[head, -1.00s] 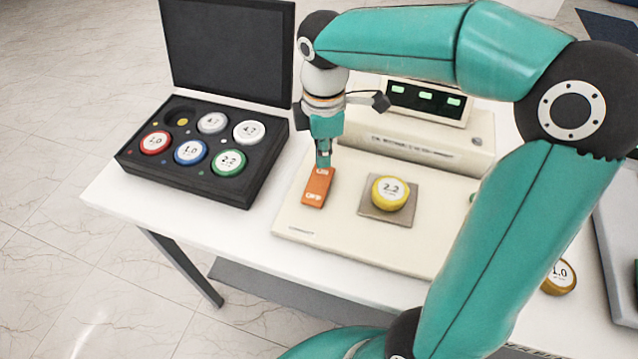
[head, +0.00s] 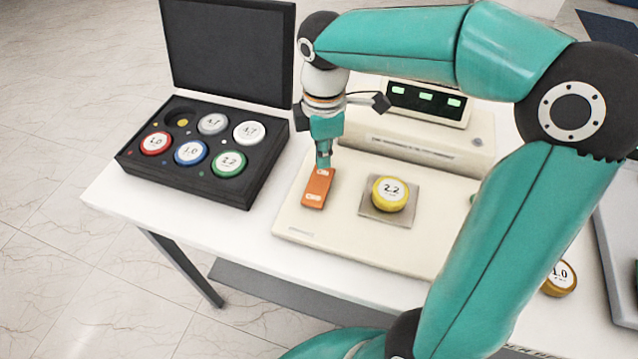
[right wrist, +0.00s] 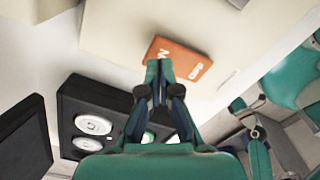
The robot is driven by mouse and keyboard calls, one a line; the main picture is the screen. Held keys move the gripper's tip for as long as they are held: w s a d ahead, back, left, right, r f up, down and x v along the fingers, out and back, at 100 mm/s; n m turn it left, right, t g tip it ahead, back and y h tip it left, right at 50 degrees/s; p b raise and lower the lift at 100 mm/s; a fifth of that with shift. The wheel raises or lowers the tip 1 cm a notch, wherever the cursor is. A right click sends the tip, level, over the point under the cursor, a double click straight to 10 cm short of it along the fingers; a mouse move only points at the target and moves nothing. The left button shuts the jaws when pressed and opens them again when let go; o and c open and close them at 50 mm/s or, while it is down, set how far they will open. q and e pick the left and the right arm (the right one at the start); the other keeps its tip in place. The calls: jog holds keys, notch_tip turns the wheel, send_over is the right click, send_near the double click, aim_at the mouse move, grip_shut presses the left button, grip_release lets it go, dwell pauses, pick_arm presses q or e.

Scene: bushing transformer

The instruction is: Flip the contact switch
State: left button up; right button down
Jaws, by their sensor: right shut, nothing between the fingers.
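The contact switch is an orange rocker (head: 317,188) with white lettering on the left part of the cream tester base (head: 340,240). It also shows in the right wrist view (right wrist: 184,62). My right gripper (head: 323,162) is shut and empty, pointing down at the far end of the rocker. In the right wrist view its fingertips (right wrist: 159,68) overlap the near edge of the rocker; I cannot tell whether they touch it. A yellow weight-like piece marked 2.2 (head: 390,193) sits on the square metal plate (head: 372,213) right of the rocker.
An open black case (head: 185,188) with several coloured round pieces stands left of the tester. A gold piece marked 1.0 (head: 560,278) lies at the right, beyond my right arm.

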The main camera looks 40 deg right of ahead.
aim_at(323, 172)
jog(key=shift+f+b, duration=1.05)
jog(key=shift+f, duration=0.35)
dwell(0.5)
notch_tip(323, 172, up, 7)
jog(key=p, duration=0.6)
dwell(0.3)
dwell(0.5)
